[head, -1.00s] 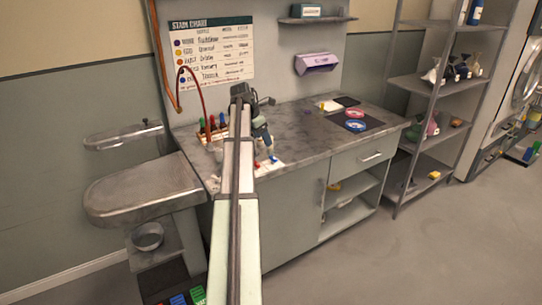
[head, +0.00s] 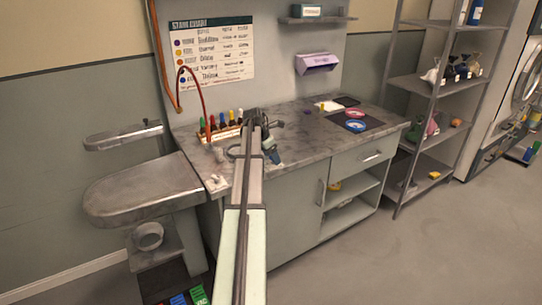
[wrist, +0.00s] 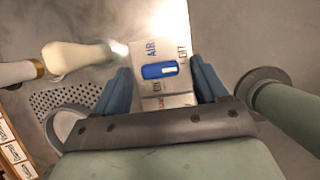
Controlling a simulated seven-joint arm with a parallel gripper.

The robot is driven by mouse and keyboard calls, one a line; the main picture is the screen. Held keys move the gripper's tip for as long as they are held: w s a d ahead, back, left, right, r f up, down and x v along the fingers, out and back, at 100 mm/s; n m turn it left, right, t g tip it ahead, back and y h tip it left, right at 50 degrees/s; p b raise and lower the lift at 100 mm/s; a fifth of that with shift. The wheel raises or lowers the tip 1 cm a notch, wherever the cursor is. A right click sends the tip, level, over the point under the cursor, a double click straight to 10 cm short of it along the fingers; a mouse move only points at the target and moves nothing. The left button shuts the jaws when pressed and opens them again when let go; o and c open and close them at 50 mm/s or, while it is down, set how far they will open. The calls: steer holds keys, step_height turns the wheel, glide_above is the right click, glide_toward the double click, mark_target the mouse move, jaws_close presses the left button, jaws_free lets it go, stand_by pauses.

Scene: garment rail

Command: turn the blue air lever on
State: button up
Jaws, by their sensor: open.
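The blue air lever (wrist: 158,70) lies sideways across a pale plate (wrist: 174,48) marked AIR in the wrist view. Its pale end is at the right; the smaller lettering is hard to read. My gripper (wrist: 161,66) is open, with one blue finger to the left of the lever and one to the right in the picture. I see no contact, and the height above the plate is hard to judge. In the head view my gripper (head: 274,157) is over the counter's front part, and my arm hides the lever.
A pale rounded object (wrist: 78,56) and a perforated grate (wrist: 65,100) lie left of the plate in the wrist view.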

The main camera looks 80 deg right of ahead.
steer(key=shift+c, duration=0.4)
steer(key=c, duration=1)
steer(key=m, duration=0.2)
steer(key=m+y, duration=0.1)
steer(key=m+g+y, duration=0.1)
steer(key=m, duration=0.1)
steer(key=shift+w+d+m, duration=0.2)
steer(key=shift+d+m, duration=0.1)
steer(key=shift+d, duration=0.05)
steer(key=shift+d+m+y, duration=0.1)
steer(key=shift+m+y, duration=0.7)
steer(key=shift+m, duration=1.5)
